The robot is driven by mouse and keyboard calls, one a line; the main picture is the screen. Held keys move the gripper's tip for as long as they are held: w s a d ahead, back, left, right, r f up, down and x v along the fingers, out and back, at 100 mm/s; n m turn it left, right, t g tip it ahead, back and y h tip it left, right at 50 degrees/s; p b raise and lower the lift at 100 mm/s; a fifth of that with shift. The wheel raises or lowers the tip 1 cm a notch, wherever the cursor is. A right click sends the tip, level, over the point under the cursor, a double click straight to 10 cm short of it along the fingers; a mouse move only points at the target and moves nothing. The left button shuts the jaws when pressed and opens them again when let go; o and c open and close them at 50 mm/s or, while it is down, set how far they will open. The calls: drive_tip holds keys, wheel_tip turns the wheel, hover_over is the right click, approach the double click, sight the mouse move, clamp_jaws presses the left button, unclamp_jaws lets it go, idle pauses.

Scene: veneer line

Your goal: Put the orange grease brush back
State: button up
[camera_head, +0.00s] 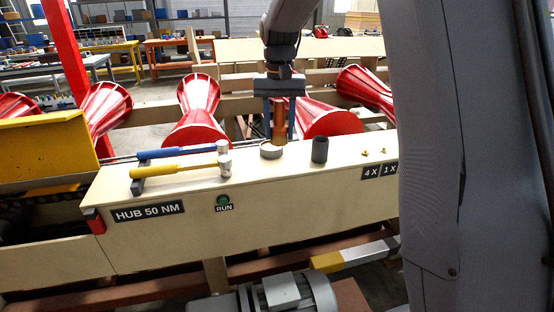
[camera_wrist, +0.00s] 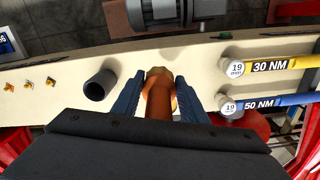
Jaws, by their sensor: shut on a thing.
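The orange grease brush (camera_head: 279,122) hangs upright, handle up, in my gripper (camera_head: 279,112). In the wrist view the brush (camera_wrist: 158,101) lies between the two blue fingers, which are shut on it.
A dark hollow cylinder (camera_head: 320,149) stands just right of the tin. Blue (camera_head: 178,152) and yellow (camera_head: 180,171) torque wrenches lie on a rest to the left. Small brass fittings (camera_head: 383,150) are at the right. Red rollers (camera_head: 327,119) lie behind the cream bench (camera_head: 270,180).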

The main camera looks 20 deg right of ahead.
wheel_tip(320, 180, down, 9)
drive_tip(key=p, duration=0.2)
drive_tip(key=shift+s+p, duration=0.1)
drive_tip(key=shift+p, duration=0.3)
drive_tip(key=shift+f, duration=0.1)
drive_tip(key=o, duration=1)
drive_tip(key=shift+o, duration=0.2)
wheel_tip(320, 180, up, 12)
drive_tip(key=b, duration=0.4)
drive_tip(key=s+f+n, duration=0.1)
drive_tip(key=s+f, duration=0.7)
drive_tip(key=s, duration=0.4)
drive_tip(key=s+f+n+t, duration=0.1)
drive_tip(key=s+f+n, duration=0.1)
drive_tip(key=s+f, duration=0.6)
drive_tip(key=s, duration=0.4)
drive_tip(key=shift+s+t, duration=0.15)
drive_tip(key=shift+t, duration=0.15)
